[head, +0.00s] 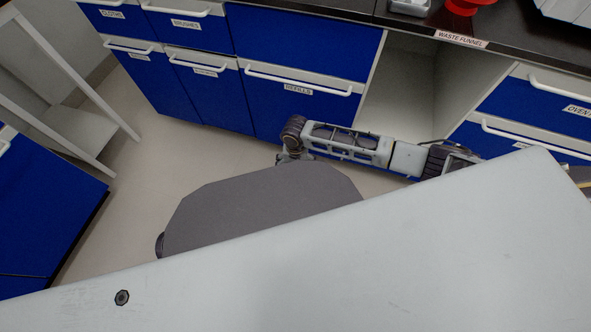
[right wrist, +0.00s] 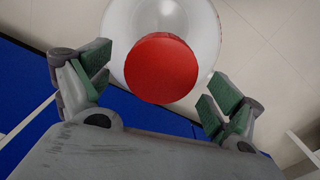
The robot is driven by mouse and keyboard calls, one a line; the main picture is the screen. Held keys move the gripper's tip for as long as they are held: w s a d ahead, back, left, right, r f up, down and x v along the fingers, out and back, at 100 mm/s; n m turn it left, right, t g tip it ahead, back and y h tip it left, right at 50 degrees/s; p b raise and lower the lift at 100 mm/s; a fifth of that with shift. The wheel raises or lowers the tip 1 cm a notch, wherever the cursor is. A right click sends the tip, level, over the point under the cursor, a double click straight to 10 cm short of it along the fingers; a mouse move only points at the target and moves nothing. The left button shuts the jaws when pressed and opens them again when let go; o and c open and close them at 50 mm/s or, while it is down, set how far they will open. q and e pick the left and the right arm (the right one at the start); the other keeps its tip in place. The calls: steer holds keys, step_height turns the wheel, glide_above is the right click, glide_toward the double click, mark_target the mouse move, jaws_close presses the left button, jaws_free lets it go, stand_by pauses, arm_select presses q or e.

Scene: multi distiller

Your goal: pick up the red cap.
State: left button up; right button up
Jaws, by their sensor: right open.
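The red cap (right wrist: 161,68) shows in the right wrist view as a round red disc. It sits over a pale, see-through round vessel (right wrist: 204,25). My right gripper (right wrist: 158,82) is open, with one finger to the left and one to the right of the cap. Both fingers look apart from the cap, and how far off it is in depth I cannot tell. In the head view I cannot make out the red cap. My left gripper is not in view.
In the head view, blue drawers (head: 295,108) line the back under a dark counter (head: 300,8). A red object (head: 463,5) stands by the waste funnel label (head: 461,39). An open bay (head: 400,85) lies below. Light floor (head: 140,185) is clear at left.

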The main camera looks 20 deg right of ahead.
steer(key=c, duration=0.9)
steer(key=shift+c, duration=0.2)
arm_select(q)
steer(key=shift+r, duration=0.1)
arm_select(e)
steer(key=shift+r, duration=0.25)
steer(key=shift+r+p, duration=0.4)
steer(key=shift+r, duration=0.1)
step_height(320, 180, up, 6)
steer(key=p, duration=0.3)
steer(key=shift+r, duration=0.25)
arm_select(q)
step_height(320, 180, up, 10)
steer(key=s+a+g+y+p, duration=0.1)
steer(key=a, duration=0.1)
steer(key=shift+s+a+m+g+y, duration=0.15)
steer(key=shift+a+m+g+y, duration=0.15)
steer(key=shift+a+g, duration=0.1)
arm_select(e)
steer(key=shift+r, duration=1.05)
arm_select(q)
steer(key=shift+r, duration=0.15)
arm_select(e)
steer(key=shift+r, duration=0.1)
